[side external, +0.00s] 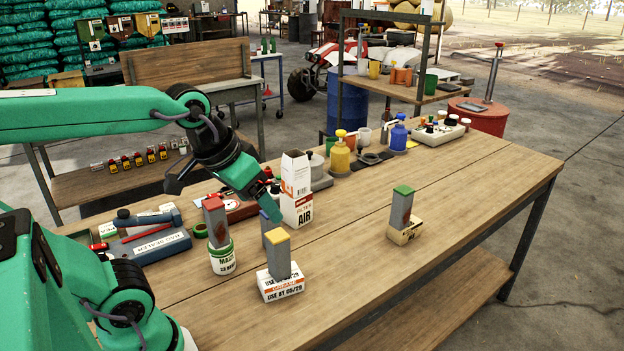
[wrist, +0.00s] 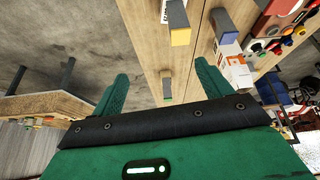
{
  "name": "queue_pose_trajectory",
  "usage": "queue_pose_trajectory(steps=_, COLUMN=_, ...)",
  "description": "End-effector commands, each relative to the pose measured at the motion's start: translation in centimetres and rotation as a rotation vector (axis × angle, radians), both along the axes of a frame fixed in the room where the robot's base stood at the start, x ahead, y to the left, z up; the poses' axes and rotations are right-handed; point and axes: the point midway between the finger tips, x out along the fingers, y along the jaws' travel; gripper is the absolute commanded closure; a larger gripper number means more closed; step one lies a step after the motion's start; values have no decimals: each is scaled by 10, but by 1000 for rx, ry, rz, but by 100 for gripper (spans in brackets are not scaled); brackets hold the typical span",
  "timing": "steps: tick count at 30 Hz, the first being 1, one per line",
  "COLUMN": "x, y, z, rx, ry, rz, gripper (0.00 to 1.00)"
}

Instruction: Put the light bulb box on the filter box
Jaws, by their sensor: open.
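The filter box (side external: 297,212), a white carton with AIR printed on it, stands on the workbench left of the middle in the side view. A narrower white carton with orange print, apparently the light bulb box (side external: 295,172), stands upright on top of it. The seam between them is hard to see. The white and orange cartons also show right of my fingers in the wrist view (wrist: 236,72). My gripper (side external: 271,204) is just left of the cartons in the side view. Its fingers are spread with nothing between them in the wrist view (wrist: 163,70).
Grey blocks with coloured tops stand on a can (side external: 222,258), a white carton (side external: 281,287) and a cream box (side external: 405,232). A blue tool case (side external: 155,245) lies to the left. Bottles, including a yellow one (side external: 340,157), stand behind. The bench's right front is clear.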

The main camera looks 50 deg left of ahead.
Motion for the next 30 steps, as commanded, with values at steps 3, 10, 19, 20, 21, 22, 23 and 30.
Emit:
queue_pose_trajectory(steps=3, x=-13, y=-6, z=-11, rx=22, ry=-22, rz=-63, gripper=22)
queue_pose_trajectory(steps=10, x=-21, y=-9, z=-19, rx=38, ry=-36, rz=-109, gripper=22)
queue_pose_trajectory(steps=19, x=-21, y=-9, z=-19, rx=37, ry=-36, rz=-108, gripper=22)
queue_pose_trajectory(steps=20, x=-21, y=-9, z=-19, rx=37, ry=-36, rz=-108, gripper=22)
queue_pose_trajectory(steps=21, x=-21, y=-9, z=-19, rx=37, ry=-36, rz=-108, gripper=22)
queue_pose_trajectory(steps=22, x=-21, y=-9, z=-19, rx=37, ry=-36, rz=-108, gripper=22)
queue_pose_trajectory(steps=23, x=-21, y=-9, z=-19, rx=37, ry=-36, rz=-108, gripper=22)
queue_pose_trajectory(steps=30, x=-21, y=-9, z=-19, rx=37, ry=-36, rz=-108, gripper=22)
